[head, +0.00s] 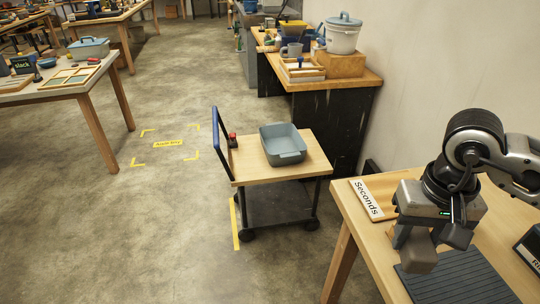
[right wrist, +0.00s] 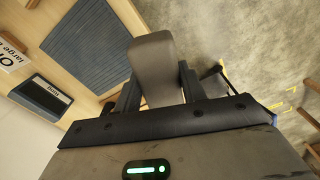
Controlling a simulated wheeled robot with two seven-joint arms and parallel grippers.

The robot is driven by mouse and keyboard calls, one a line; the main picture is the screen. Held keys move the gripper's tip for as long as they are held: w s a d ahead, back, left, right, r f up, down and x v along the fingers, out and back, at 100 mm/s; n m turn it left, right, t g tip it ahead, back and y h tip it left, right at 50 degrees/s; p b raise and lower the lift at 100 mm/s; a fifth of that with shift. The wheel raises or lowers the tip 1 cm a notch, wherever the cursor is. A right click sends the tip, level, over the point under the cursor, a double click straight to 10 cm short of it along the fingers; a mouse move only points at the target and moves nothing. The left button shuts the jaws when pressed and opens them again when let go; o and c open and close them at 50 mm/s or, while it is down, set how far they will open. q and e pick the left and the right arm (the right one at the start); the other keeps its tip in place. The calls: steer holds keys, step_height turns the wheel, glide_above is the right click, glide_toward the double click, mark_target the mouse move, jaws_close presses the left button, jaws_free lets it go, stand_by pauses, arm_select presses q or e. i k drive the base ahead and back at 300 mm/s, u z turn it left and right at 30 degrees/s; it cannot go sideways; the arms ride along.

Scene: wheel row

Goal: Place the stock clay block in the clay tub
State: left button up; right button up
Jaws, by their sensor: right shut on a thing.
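My right gripper (head: 424,232) is shut on a grey clay block (head: 419,254), which it holds over the near-right table. The block (right wrist: 155,65) also shows between the two fingers (right wrist: 157,92) in the right wrist view, its far end sticking out past them. An open blue-grey tub (head: 283,148) stands on the wooden top of a small cart, left of the gripper and apart from it; its inside looks empty. I see no label on it. My left gripper is not in view.
The near table (head: 352,208) bears a "Seconds" board (head: 366,199) and a dark ribbed mat (head: 462,278). The cart (head: 253,168) has a blue handle. A lidded white bucket (head: 342,38) stands on the back bench. Open floor (head: 160,220) lies left of the cart.

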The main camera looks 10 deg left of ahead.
mark_target(272, 144)
steer(key=u, duration=0.4)
steer(key=i, duration=2.45)
steer(key=u, duration=0.85)
